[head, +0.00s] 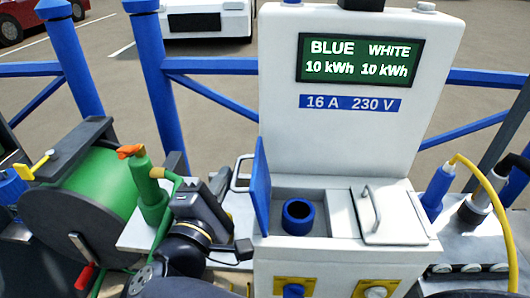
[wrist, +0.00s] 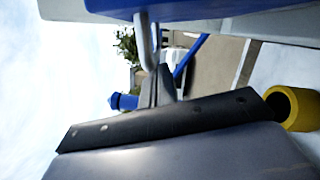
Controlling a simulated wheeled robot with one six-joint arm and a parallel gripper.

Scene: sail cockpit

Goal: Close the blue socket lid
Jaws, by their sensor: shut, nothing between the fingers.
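The blue socket lid (head: 262,185) stands open and upright at the left edge of its socket compartment. Its metal handle (head: 240,172) sticks out to the left. The blue round socket (head: 299,215) is uncovered. In the head view my gripper (head: 243,250) is left of the pedestal, below the lid's handle. In the wrist view my gripper (wrist: 160,78) is shut with nothing held. A blue panel (wrist: 215,8), seemingly the lid, fills the top of that view, with its handle (wrist: 147,42) near the fingertips. I cannot tell whether they touch.
The white lid (head: 395,215) lies shut right of the socket. The grey panel with the screen (head: 358,60) rises behind. A green hose reel (head: 80,190) and a green nozzle (head: 148,190) stand left, close to my arm. A yellow cable (head: 500,190) hangs at right.

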